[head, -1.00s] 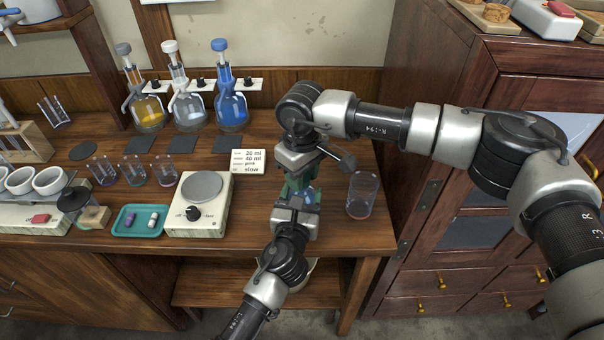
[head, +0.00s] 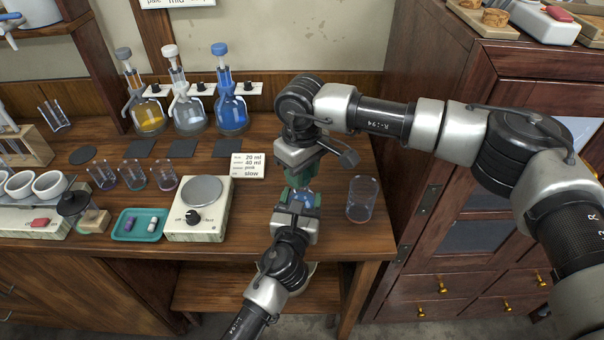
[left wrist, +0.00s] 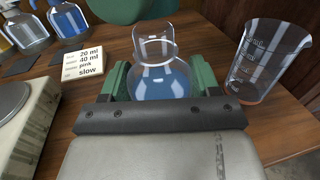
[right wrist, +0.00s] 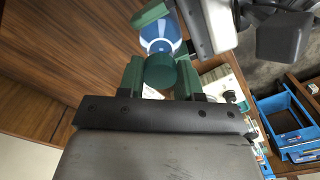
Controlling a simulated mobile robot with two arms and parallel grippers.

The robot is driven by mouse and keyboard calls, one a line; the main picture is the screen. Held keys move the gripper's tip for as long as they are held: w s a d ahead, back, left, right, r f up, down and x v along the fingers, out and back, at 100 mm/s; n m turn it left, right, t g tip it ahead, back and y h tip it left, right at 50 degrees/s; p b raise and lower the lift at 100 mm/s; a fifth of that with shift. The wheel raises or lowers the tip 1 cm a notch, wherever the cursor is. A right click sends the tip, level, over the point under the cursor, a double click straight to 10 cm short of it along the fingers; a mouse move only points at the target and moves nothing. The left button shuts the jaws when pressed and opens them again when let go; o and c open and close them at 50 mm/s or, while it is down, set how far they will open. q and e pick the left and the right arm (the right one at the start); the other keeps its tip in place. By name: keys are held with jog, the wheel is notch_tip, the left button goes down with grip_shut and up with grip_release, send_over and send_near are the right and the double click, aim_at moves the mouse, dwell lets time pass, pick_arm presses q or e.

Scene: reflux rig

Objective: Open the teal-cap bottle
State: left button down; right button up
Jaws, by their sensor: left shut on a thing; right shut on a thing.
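My left gripper (head: 299,200) is shut on the bottle's round body and holds it upright. In the left wrist view the clear bottle (left wrist: 161,82) contains blue liquid, and its flared neck is bare and open at the top. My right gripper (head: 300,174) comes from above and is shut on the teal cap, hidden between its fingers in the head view. In the right wrist view the teal cap (right wrist: 160,71) sits between the green fingers, with the bottle (right wrist: 160,36) beyond it. The cap is off the neck and just above it.
A clear beaker (head: 361,198) stands close to the right of the bottle. A hotplate (head: 202,207), a teal tray (head: 120,230) and a note card (head: 248,165) are to the left. Three stoppered flasks stand at the back. A tall cabinet (head: 460,130) bounds the right.

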jog(key=shift+r, duration=0.1)
jog(key=shift+r, duration=2)
pick_arm(q)
jog(key=shift+c, duration=0.8)
grip_release()
